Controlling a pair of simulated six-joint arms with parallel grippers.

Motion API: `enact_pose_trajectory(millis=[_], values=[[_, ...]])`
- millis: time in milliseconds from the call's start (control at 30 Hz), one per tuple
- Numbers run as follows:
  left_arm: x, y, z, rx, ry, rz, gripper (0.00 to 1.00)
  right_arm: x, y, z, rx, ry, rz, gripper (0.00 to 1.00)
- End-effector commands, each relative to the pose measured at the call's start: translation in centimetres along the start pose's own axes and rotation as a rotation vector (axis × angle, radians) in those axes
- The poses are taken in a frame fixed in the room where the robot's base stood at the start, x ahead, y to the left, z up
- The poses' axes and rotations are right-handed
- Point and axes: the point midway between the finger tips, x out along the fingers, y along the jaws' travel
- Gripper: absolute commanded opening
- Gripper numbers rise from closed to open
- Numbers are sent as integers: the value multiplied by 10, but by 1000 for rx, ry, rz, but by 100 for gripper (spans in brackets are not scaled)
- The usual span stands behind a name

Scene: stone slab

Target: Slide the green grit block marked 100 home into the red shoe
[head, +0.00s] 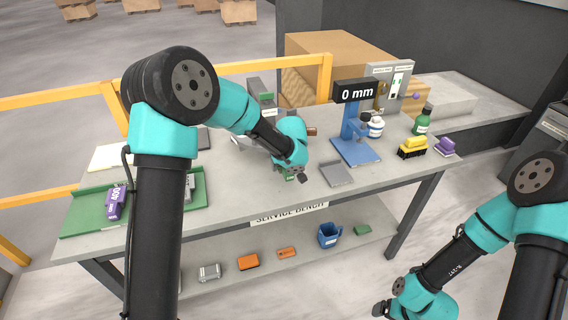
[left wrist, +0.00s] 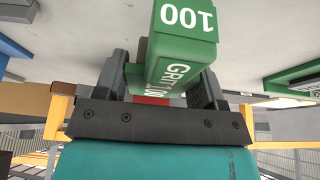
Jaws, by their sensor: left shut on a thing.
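The green grit block marked 100 (left wrist: 184,40) is between the two dark fingers of my left gripper (left wrist: 163,80), which is shut on it. In the head view my left gripper (head: 294,172) points down at the middle of the bench, and only a little of the green block (head: 290,178) shows below it. A small patch of red (left wrist: 152,100) shows behind the block between the fingers; I cannot tell whether it is the red shoe. The shoe is not clearly seen in the head view. My right gripper (head: 382,309) is low at the bottom edge, away from the bench, its jaws unclear.
A grey plate (head: 336,173) lies right of my left gripper, before the blue gauge stand (head: 357,148) reading 0 mm. A green tray (head: 85,222) with a purple block (head: 115,202) is at left. A yellow brush (head: 412,149) and green bottle (head: 422,122) stand at right.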

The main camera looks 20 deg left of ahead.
Motion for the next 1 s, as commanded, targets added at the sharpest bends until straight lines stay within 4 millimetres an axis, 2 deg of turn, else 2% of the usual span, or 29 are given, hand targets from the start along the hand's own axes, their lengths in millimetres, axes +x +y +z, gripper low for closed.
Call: enact_pose_trajectory(millis=[1000], values=[[6,0,2,0,1,1,31,0,0,0,0,0,0,89]])
